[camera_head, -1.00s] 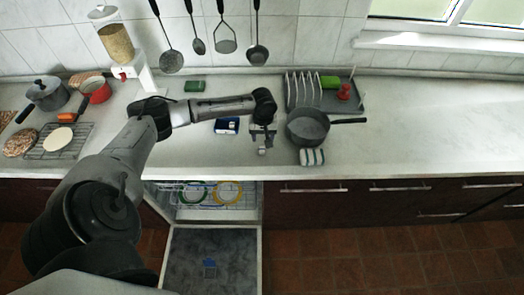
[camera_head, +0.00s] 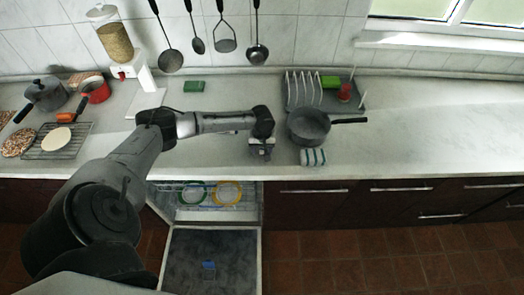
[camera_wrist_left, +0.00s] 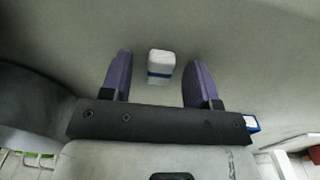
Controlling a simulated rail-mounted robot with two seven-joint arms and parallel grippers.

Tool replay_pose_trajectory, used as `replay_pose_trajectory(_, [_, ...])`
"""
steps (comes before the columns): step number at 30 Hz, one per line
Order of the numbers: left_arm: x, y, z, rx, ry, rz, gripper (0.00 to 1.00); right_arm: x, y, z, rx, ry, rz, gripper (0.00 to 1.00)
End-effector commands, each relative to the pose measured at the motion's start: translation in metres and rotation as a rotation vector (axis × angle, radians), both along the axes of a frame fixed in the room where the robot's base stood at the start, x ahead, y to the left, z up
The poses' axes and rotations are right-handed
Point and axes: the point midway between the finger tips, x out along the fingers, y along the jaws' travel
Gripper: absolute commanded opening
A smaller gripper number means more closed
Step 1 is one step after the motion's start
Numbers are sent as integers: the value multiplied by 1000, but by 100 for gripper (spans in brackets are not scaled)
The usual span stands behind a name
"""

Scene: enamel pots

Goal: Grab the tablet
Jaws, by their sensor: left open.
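The tablet (camera_wrist_left: 160,67), a small white block with a blue band, shows in the left wrist view against the pale worktop. It lies in the gap between the two purple fingers of my left gripper (camera_wrist_left: 156,60), with clear space on both sides. The left gripper is open and does not hold it. In the head view my left gripper (camera_head: 260,152) points down over the worktop's front part, left of the frying pan; I cannot make out the tablet there. My right gripper is not in view.
A dark frying pan (camera_head: 309,126) and a striped rolled cloth (camera_head: 313,157) stand close right of the gripper. A dish rack (camera_head: 303,91) is behind. A blue-and-white box (camera_wrist_left: 252,123) shows beside the hand. Below, the dishwasher door (camera_head: 190,262) is open. The right worktop is clear.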

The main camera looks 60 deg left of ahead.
Motion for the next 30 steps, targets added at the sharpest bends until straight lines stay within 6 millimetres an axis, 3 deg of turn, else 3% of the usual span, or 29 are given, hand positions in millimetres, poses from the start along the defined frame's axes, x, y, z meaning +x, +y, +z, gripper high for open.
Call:
replay_pose_trajectory(3, [0, 0, 1, 1, -1, 0, 54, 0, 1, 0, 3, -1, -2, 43])
replay_pose_trajectory(19, [0, 0, 1, 1, -1, 0, 4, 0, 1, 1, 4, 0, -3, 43])
replay_pose_trajectory(30, [0, 1, 6, 0, -1, 0, 2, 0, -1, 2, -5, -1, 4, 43])
